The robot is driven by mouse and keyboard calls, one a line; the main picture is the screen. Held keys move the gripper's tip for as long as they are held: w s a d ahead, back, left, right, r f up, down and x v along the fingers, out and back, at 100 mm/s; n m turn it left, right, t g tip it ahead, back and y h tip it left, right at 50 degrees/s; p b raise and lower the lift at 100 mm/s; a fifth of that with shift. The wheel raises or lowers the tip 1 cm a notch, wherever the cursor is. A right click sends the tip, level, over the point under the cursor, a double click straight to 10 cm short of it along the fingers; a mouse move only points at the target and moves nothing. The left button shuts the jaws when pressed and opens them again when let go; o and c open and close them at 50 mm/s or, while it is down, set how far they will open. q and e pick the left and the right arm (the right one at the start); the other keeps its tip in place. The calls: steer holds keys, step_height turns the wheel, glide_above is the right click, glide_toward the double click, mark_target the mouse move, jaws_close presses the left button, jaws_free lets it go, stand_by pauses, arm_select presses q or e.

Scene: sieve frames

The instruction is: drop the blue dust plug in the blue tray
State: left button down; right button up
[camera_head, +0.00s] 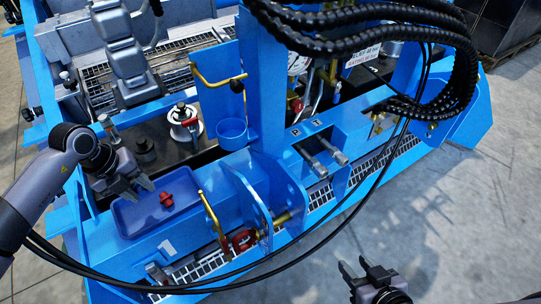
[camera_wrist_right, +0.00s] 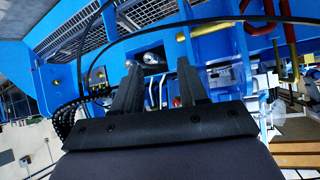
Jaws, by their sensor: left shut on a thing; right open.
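The blue tray (camera_head: 125,222) sits on the blue frame at lower left in the head view. A red plug (camera_head: 166,200) lies inside it. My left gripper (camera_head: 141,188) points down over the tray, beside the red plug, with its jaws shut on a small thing. I cannot make out that thing's shape or colour against the blue tray, and I cannot pick out the blue dust plug elsewhere. My right gripper (camera_head: 355,268) is open and empty at the bottom, in front of the frame. Its two fingers stand apart in the right wrist view (camera_wrist_right: 158,80).
A blue cup (camera_head: 232,134) is fixed behind the tray. Yellow handles (camera_head: 215,222) and blue brackets stand right of the tray. Black cables (camera_head: 365,195) hang across the frame's front. Two metal couplings (camera_head: 330,150) sit in the frame at centre. The grey floor (camera_head: 450,230) at lower right is clear.

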mark_target(155, 214)
arm_select(q)
steer(key=shift+f+b, duration=0.3)
steer(key=shift+f, duration=0.25)
step_height(155, 214, down, 4)
steer(key=b, duration=0.3)
steer(key=shift+r, duration=0.2)
steer(key=shift+f+b, duration=0.6)
steer(key=shift+b, duration=0.25)
arm_select(e)
steer(key=shift+w+a+r+n+t+y, duration=0.1)
steer(key=shift+w+a+n+t+y, duration=0.15)
steer(key=shift+a, duration=0.3)
steer(key=shift+w+a+r+n+t+y, duration=0.15)
steer(key=shift+w+a, duration=0.25)
steer(key=shift+a, duration=0.2)
steer(key=shift+w+a+r+n+t+y, duration=0.1)
steer(key=shift+w+a+t+y, duration=0.15)
steer(key=shift+a, duration=0.3)
arm_select(q)
steer(key=c, duration=0.6)
jaws_free()
